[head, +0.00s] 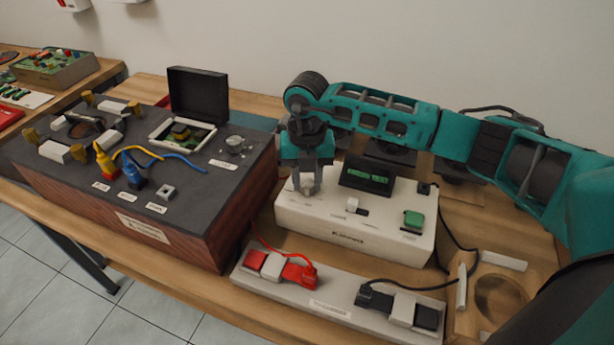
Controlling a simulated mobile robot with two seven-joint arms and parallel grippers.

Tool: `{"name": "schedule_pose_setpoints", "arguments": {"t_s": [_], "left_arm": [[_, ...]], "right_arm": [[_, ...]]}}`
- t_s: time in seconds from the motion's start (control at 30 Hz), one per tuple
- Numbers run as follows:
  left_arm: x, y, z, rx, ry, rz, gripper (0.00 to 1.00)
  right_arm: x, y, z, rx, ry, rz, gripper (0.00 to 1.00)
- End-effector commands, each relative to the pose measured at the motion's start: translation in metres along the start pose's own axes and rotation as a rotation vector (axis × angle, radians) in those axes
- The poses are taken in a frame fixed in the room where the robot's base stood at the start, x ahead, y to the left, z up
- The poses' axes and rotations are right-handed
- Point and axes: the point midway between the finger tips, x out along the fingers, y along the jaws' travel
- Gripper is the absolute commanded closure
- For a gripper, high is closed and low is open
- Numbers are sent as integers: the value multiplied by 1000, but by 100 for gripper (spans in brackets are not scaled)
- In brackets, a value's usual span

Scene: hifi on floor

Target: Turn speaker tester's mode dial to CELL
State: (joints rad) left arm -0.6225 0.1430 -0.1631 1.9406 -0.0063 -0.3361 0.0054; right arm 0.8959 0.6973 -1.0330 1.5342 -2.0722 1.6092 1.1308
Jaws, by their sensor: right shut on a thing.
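The speaker tester is most likely the white box (330,234) on the bench, with a black tilted display (368,175) showing green digits, a white slider or switch (353,204) and a green button (413,219). My right gripper (304,188) comes in from the right and points down at the left end of the box top. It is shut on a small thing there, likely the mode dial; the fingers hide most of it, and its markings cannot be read. My left gripper is not in view.
A large dark-topped box (215,205) with an open lid, plugs and coloured cables stands close on the left. A strip (331,308) with red and black clips lies in front. A thin black cable runs right of the white box. A wall is behind.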

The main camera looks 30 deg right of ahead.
Motion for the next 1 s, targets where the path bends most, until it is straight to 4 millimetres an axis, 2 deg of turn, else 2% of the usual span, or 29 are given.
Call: {"name": "schedule_pose_setpoints", "arguments": {"t_s": [0.1,0.13,0.4,0.63,0.73,0.87,1.0], "left_arm": [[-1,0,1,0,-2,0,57],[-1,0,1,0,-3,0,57],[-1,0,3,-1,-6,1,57],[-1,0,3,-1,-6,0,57],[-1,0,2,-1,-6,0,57],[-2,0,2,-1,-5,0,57],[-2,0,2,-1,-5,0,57]], "right_arm": [[-1,0,1,0,-3,1,97],[-1,0,1,0,-3,1,66],[-1,0,0,-1,-2,1,41],[-1,0,0,-1,-1,0,41],[-7,0,1,-1,-2,2,41],[-28,0,1,-2,-5,3,41],[-60,0,2,-2,-7,3,41]]}}
